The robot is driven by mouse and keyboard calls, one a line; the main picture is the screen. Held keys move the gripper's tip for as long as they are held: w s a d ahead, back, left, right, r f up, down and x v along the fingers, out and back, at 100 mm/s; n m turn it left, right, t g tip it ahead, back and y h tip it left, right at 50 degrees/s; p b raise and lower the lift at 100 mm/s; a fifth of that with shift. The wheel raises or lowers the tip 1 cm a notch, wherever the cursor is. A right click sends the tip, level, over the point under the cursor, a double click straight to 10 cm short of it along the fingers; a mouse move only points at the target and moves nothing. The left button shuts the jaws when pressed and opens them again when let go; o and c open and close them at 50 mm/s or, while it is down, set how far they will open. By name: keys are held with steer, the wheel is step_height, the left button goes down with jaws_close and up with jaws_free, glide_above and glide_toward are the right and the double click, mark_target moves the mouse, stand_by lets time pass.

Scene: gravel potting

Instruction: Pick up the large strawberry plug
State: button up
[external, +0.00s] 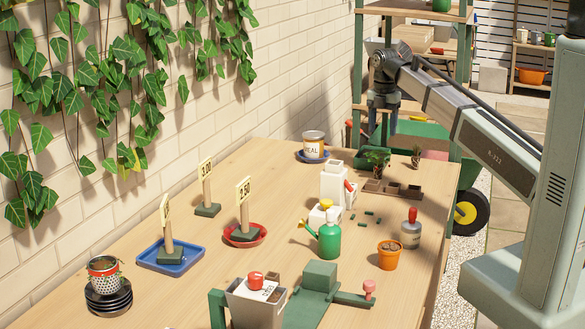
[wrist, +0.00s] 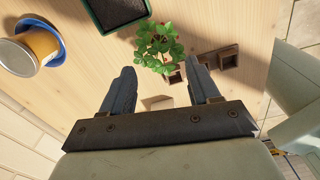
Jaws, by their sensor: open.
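A leafy green strawberry plug (external: 377,156) stands at the far end of the table, next to a brown cell tray (external: 393,190). A smaller plant (external: 416,157) stands to its right. My gripper (external: 382,138) is above the far end of the table, near the larger plant, pointing down. In the wrist view, a leafy plant (wrist: 160,46) shows just beyond the two spread fingers (wrist: 162,66), and nothing is held between them. Its leaves hide most of its root block. I cannot tell exactly how high the fingers are above it.
A labelled tin (external: 313,139) on a blue saucer (external: 325,157) stands left of the plants. A white dispenser (external: 334,185), a green watering can (external: 329,239), a bottle (external: 411,232) and an orange pot (external: 390,258) stand nearer. A dark soil-filled tray (wrist: 104,27) shows in the wrist view.

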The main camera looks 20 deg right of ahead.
mark_target(379, 165)
steer(key=shift+a+f, duration=0.2)
steer(key=shift+f, duration=0.05)
step_height(379, 165, down, 8)
steer(key=shift+f, duration=0.1)
steer(key=shift+s+a+f, duration=0.1)
steer(key=shift+a+f, duration=0.05)
steer(key=shift+f, duration=2.4)
steer(key=c, duration=1.1)
